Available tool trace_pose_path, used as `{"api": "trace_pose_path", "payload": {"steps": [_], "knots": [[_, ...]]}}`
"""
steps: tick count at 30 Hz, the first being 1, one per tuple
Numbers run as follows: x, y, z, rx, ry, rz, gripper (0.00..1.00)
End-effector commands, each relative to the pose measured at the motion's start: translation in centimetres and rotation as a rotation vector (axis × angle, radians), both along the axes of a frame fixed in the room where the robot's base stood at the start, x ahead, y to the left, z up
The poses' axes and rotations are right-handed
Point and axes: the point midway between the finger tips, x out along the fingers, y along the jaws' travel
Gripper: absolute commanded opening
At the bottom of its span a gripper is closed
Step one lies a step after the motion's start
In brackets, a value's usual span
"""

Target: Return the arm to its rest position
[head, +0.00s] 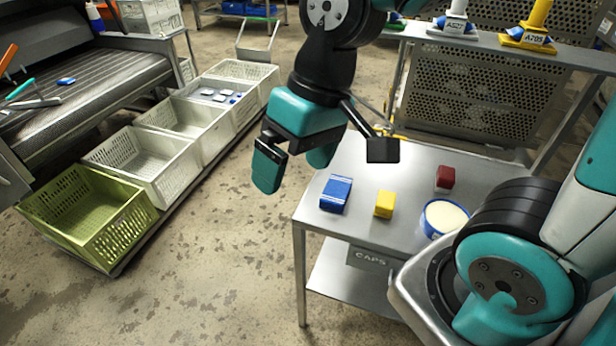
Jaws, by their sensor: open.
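My gripper (294,168) hangs from my arm near the middle of the head view, with its teal fingers apart and nothing seen between them. It is above and to the left of the steel table (318,236) marked "CAPS". My arm is bent, with the gripper pointing down. A blue block (336,194), a yellow block (384,204) and a dark red block (445,178) stand apart on the table. A blue-rimmed round container (444,217) with a cream top is partly hidden by my arm.
A row of crates stands on the left, with a green crate (88,216) in front and white crates (145,165) behind. A dark conveyor (85,85) lies beyond them. A perforated metal rack (470,90) stands behind the table. The floor between crates and table is clear.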

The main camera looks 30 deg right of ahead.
Motion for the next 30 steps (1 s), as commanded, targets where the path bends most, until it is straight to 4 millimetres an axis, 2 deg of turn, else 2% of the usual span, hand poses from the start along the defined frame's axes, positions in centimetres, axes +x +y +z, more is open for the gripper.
{"api": "trace_pose_path", "payload": {"steps": [1,3,7,30], "knots": [[-1.9,0.8,0.9,0.014,-0.028,0.093,0.94],[-3.9,1.4,1.6,0.029,-0.052,0.196,0.94],[-5.7,1.9,2.1,0.043,-0.073,0.290,0.94],[-5.8,1.9,2.2,0.043,-0.074,0.298,0.94]]}}
